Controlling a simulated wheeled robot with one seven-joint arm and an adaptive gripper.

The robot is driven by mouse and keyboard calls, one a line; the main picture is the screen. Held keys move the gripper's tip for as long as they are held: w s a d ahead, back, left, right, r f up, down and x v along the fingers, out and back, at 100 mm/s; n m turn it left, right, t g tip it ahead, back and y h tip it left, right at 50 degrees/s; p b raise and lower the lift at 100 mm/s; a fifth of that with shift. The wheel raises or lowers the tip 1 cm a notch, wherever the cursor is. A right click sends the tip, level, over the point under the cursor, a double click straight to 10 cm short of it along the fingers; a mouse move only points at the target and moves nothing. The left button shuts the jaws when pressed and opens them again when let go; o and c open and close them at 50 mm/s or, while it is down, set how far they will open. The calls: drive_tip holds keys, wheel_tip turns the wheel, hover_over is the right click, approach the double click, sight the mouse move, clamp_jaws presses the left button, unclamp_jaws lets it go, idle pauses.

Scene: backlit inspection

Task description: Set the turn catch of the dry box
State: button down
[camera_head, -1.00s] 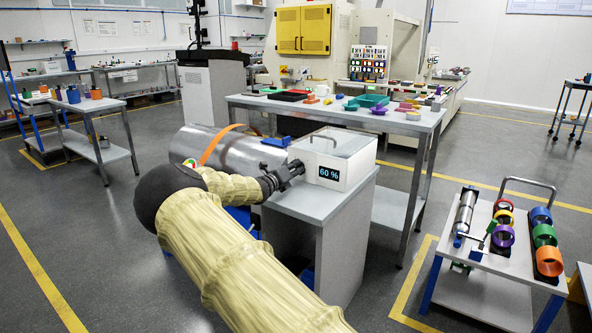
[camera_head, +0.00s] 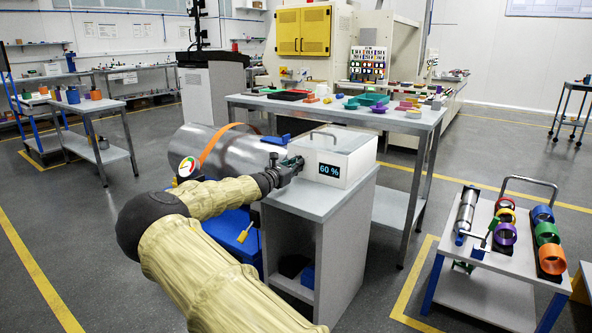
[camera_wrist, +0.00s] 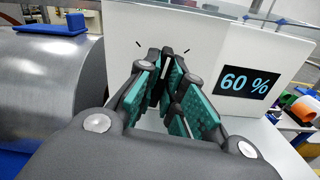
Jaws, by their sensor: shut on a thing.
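The dry box (camera_head: 345,158) is a white box with a grey-framed lid and a bar handle, standing on a grey cabinet. Its front display (camera_head: 329,171) reads 60 %; the display also shows in the wrist view (camera_wrist: 247,81). My gripper (camera_head: 291,165) is at the left part of the box's front face. In the wrist view my gripper (camera_wrist: 166,58) has its teal-padded fingers drawn together at the tips, shut on the turn catch. The fingers hide most of the catch, so its angle cannot be told. Two short dark marks show on the white face, one each side of the fingertips.
A large metal cylinder (camera_head: 225,152) with an orange strap lies close left of the box. A blue block (camera_wrist: 50,23) sits on top of it. A long table (camera_head: 400,121) with trays and parts stands behind. A cart (camera_head: 490,255) with coloured rings is at right, across open floor.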

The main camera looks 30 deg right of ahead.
drive_tip(key=m+b, duration=0.1)
drive_tip(key=m, duration=0.2)
drive_tip(key=m+b, duration=0.1)
drive_tip(key=shift+f+b, duration=0.25)
drive_tip(key=shift+b, duration=0.1)
drive_tip(key=shift+r+m+b, duration=0.15)
drive_tip(key=shift+m+b, duration=0.75)
drive_tip(key=shift+m, duration=0.7)
drive_tip(key=c, duration=1.5)
unclamp_jaws()
drive_tip(key=shift+c, duration=0.2)
drive_tip(key=shift+s+r, duration=0.1)
drive_tip(key=shift+s, duration=0.1)
